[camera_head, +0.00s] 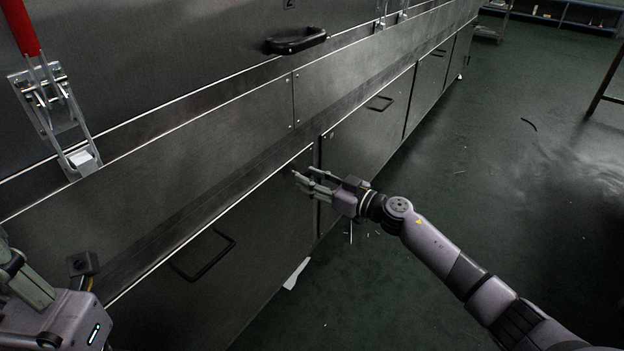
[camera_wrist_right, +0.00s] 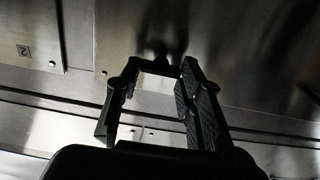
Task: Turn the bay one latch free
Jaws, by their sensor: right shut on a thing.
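My right gripper (camera_head: 304,181) is at the top right corner of a lower grey door (camera_head: 235,260), beside the gap to the neighbouring door. Its fingers are shut on a small part there, which seems to be the bay one latch; the fingers hide most of it in the head view. In the right wrist view the two fingers (camera_wrist_right: 157,98) stand on either side of a dark, shadowed piece (camera_wrist_right: 158,50) against the metal front. My left gripper (camera_head: 22,275) is at the lower left edge, partly cut off, and its opening is unclear.
A red-handled toggle clamp (camera_head: 50,105) is on the upper left front. A black handle (camera_head: 295,40) sticks out of the upper panel, and a black bar handle (camera_head: 203,256) from the lower door. Green floor (camera_head: 480,190) is open on the right.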

